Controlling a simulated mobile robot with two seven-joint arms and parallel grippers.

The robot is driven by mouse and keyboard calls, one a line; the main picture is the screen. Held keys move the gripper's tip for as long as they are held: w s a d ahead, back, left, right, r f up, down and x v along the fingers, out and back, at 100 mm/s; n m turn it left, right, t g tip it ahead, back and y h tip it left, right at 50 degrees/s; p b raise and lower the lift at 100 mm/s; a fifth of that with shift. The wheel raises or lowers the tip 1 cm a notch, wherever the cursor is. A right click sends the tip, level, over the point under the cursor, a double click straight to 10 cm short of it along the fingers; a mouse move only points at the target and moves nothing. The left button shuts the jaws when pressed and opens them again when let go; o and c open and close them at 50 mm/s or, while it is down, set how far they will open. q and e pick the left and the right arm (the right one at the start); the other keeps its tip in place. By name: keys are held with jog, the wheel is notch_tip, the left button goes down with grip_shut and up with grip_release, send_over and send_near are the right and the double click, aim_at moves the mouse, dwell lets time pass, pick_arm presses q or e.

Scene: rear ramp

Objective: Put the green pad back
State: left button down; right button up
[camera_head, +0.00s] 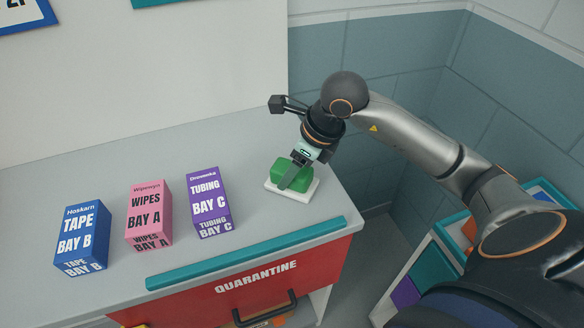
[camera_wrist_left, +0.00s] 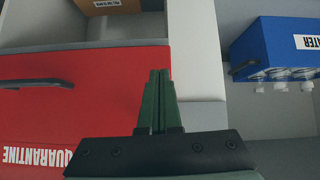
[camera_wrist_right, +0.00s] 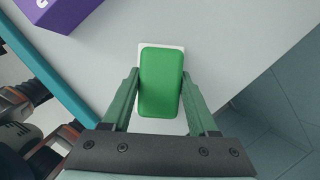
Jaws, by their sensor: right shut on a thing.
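The green pad (camera_head: 281,169) is at the right end of the grey counter, on or just above a white base (camera_head: 309,191). My right gripper (camera_head: 291,180) comes down over the pad and is shut on it. In the right wrist view the pad (camera_wrist_right: 161,62) lies between the two fingers, with a white edge of the base (camera_wrist_right: 176,45) showing past it. Whether the pad rests fully on the base cannot be told. My left gripper (camera_wrist_left: 158,78) is shut and empty in the left wrist view, before the red front.
Blue (camera_head: 83,236), pink (camera_head: 149,215) and purple (camera_head: 208,205) boxes stand left of the pad. A teal strip (camera_head: 245,253) runs along the front edge above the red quarantine drawer (camera_head: 255,282). A blue box (camera_wrist_left: 280,50) shows in the left wrist view.

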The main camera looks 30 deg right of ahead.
jog(key=shift+f, duration=0.15)
jog(key=o, duration=1.3)
jog(key=shift+r, duration=0.35)
jog(key=v, duration=1.1)
jog(key=shift+r, duration=0.3)
jog(key=shift+s+d, duration=0.1)
jog(key=shift+s, duration=0.05)
